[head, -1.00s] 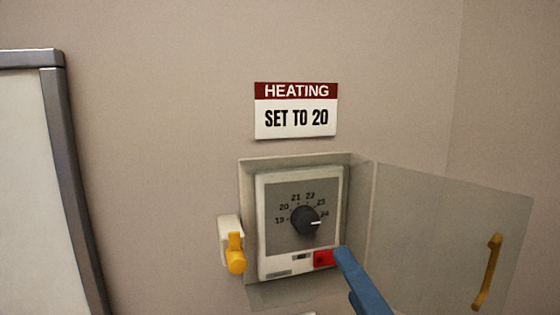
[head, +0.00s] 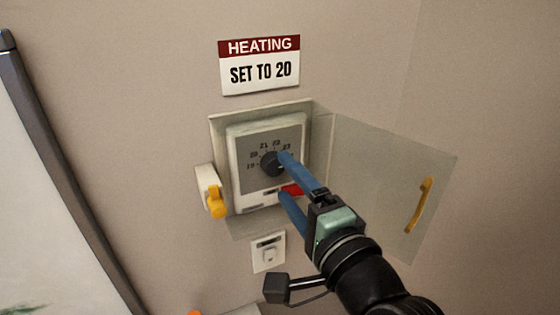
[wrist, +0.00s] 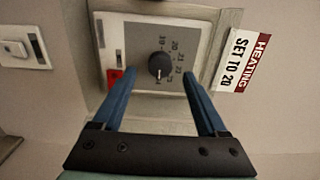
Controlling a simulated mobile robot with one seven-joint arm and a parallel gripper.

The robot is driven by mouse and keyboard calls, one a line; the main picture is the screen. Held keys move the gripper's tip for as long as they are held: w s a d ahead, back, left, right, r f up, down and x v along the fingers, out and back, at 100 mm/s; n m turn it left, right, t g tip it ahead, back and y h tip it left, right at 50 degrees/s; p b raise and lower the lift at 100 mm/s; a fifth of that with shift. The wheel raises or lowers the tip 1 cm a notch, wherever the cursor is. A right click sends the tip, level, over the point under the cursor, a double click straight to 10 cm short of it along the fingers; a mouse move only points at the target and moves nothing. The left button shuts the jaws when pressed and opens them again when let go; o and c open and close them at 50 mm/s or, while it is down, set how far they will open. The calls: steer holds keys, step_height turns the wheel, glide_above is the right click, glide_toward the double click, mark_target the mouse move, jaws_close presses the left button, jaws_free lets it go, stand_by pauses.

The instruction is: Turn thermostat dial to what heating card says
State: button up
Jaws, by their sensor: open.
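The white thermostat (head: 238,180) has a grey face with a black round dial (head: 272,164) and numbers from 19 to 24. In the wrist view the dial (wrist: 158,66) has its white mark toward the 24 end. The heating card (head: 259,65) on the wall above reads "SET TO 20"; it also shows in the wrist view (wrist: 243,60). My gripper (head: 284,176) is open, its blue fingers reaching toward the thermostat. In the wrist view the gripper (wrist: 158,80) has a finger on each side of the dial, with gaps. In the head view a finger partly covers the dial.
A clear cover (head: 375,180) with a yellow handle (head: 419,205) stands swung open to the right. A yellow latch (head: 216,203) is at the left. A red part (head: 292,189) sits at the thermostat's lower right. A wall switch (head: 268,252) is below. A whiteboard edge (head: 65,175) is at left.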

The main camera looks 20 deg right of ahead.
mark_target(276, 168)
steer(key=shift+w+a+p, duration=0.1)
steer(key=shift+w+p, duration=0.25)
steer(key=shift+w, duration=1.35)
jaws_close()
